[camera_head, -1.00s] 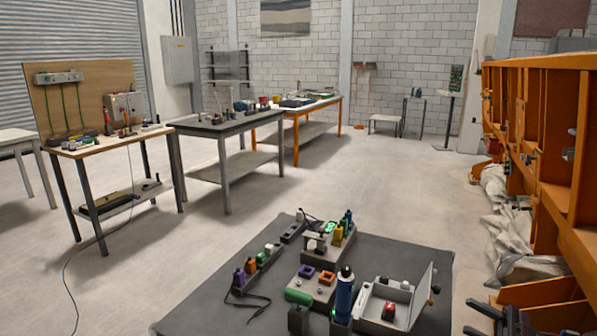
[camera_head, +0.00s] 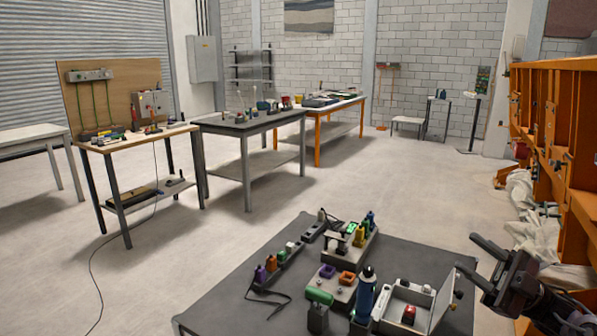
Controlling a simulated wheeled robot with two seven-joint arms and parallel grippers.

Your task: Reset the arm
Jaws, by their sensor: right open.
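My right gripper (camera_head: 474,262) is in the lower right of the head view, at the right side of the dark table (camera_head: 225,300). Its two dark fingers point left and stand apart, with nothing between them. It is beside the raised lid of a light grey box (camera_head: 443,297); I cannot tell whether they touch. My left gripper is not in view.
Orange shelving (camera_head: 548,100) stands close on the right. The floor (camera_head: 380,180) beyond the table is clear.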

